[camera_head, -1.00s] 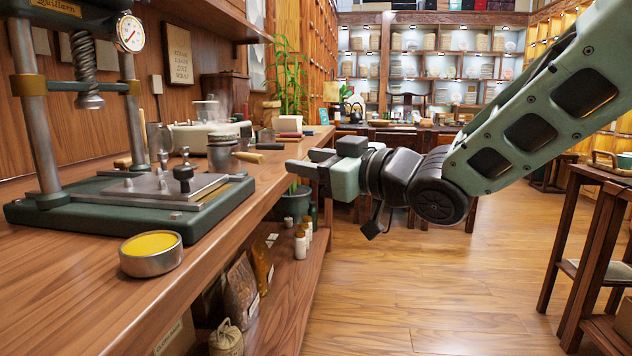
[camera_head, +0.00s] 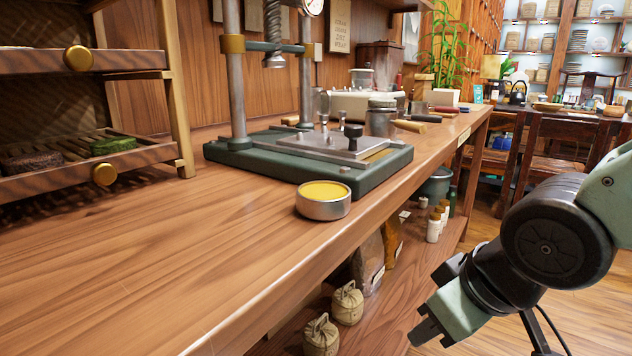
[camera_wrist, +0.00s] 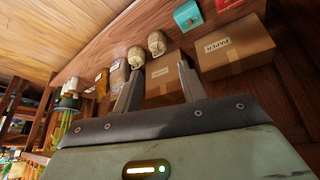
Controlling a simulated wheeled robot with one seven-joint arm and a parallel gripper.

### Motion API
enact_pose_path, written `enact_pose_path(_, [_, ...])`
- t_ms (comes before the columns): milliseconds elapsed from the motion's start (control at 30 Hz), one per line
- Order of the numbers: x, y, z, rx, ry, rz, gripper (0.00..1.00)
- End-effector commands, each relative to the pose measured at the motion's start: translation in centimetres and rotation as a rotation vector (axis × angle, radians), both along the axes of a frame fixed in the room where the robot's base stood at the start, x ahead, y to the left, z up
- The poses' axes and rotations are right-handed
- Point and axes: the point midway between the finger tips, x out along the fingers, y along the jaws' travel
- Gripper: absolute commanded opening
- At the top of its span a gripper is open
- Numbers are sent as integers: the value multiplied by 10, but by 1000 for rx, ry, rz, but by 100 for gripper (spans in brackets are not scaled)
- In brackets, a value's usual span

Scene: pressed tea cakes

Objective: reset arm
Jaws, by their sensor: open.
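My gripper (camera_head: 424,333) hangs at the lower right of the head view, in front of the bench edge and below the bench top. In the wrist view its two fingers (camera_wrist: 158,82) stand apart with nothing between them. The fingers point toward the lower shelf, where cloth sacks and a cardboard box (camera_wrist: 236,48) sit beyond them. My gripper touches nothing that I can see.
The wooden bench (camera_head: 150,270) runs along the left, bearing a green press (camera_head: 300,155), a round tin with yellow contents (camera_head: 323,200) and a drying rack (camera_head: 150,157). Sacks (camera_head: 347,303) and bottles (camera_head: 434,226) stand on the shelf below. Open floor (camera_head: 585,318) lies to the right.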

Motion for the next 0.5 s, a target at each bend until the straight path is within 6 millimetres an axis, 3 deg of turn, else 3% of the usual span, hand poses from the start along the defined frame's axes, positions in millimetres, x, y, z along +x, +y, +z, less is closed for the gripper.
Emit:
enact_pose_path(100, [-49, 10, -19, -74, 185, 53, 41])
enact_pose_path(267, [-112, 15, -32, -168, 409, 125, 41])
enact_pose_path(500, [-112, 13, 25, -170, 416, 121, 41])
